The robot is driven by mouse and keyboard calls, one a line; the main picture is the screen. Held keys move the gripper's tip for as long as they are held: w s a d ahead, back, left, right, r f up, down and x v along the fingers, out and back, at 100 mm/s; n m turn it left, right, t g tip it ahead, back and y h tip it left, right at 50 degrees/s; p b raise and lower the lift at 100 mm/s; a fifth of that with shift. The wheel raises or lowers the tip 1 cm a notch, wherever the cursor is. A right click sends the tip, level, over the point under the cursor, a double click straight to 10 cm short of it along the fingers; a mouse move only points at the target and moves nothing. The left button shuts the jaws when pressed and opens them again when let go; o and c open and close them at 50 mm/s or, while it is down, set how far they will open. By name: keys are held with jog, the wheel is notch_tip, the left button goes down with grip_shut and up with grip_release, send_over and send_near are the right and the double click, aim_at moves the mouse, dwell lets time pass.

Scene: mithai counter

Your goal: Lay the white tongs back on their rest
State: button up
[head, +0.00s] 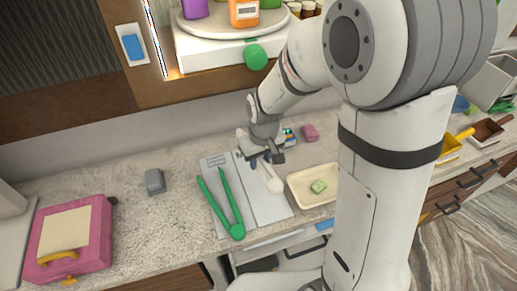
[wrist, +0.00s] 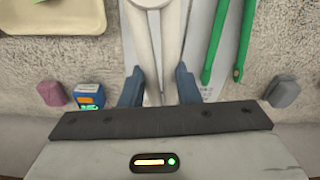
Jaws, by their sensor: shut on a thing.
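My gripper (head: 262,157) is shut on the white tongs (head: 268,175). In the wrist view my gripper (wrist: 158,82) has a blue finger on either side of the two arms of the white tongs (wrist: 150,50). The rounded end of the tongs points away from the wall, over the right part of a pale flat rest (head: 247,212). I cannot tell whether the tongs touch the rest. Green tongs (head: 237,229) lie on its left part and show right of my gripper in the wrist view (wrist: 244,40).
A cream tray (head: 298,202) with a green piece (head: 319,187) stands just right of the rest. A grey block (head: 155,181), a pink block (head: 310,132) and a small blue box (wrist: 89,96) lie nearby. A pink box (head: 95,230) is far left.

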jog(key=f+b, duration=0.8)
jog(key=f, duration=0.3)
jog(key=shift+s+f, duration=0.15)
jog(key=shift+s, duration=0.05)
jog(key=o, duration=2.1)
jog(key=shift+r, duration=0.55)
jog(key=r, duration=0.4)
jog(key=r+b, duration=0.1)
jog(key=r, duration=0.1)
jog(key=shift+s+d+r, duration=0.15)
jog(key=shift+s+r, duration=0.2)
jog(key=shift+s, duration=0.05)
